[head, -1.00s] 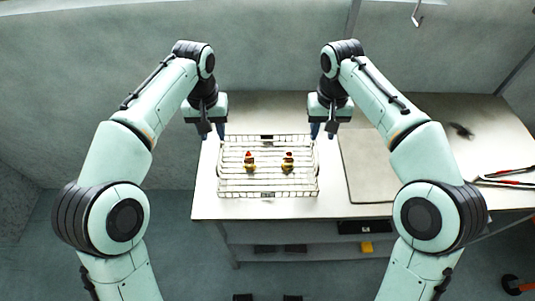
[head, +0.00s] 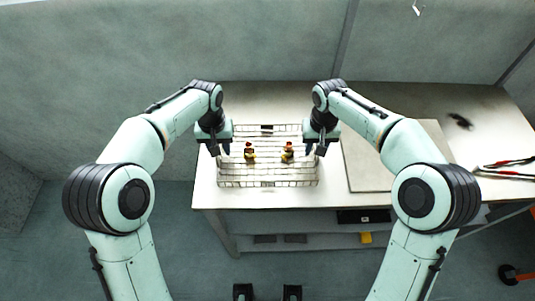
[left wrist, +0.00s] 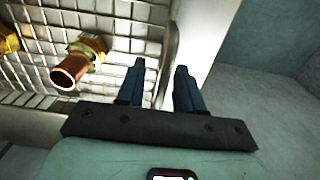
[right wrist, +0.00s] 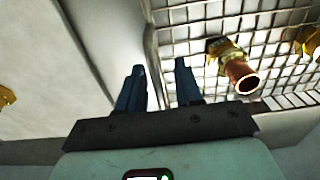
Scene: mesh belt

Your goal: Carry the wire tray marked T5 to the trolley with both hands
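The wire tray (head: 267,185) lies on the white bench, with two brass fittings (head: 250,153) (head: 287,152) with copper-red ends in it. No T5 mark is readable. My left gripper (head: 224,149) is at the tray's left side. In the left wrist view its two fingers (left wrist: 161,85) are apart, with the tray's side rim between them. My right gripper (head: 309,148) is at the right side. In the right wrist view its fingers (right wrist: 159,85) are also apart, with the rim between them. Contact with the wire cannot be told. I cannot make out a trolley.
The white bench (head: 232,200) has a flat grey board (head: 375,180) right of the tray. Red-handled tools (head: 508,165) and a small dark object (head: 460,121) lie farther right. A shelf under the bench holds a yellow item (head: 366,238). A grey wall stands behind.

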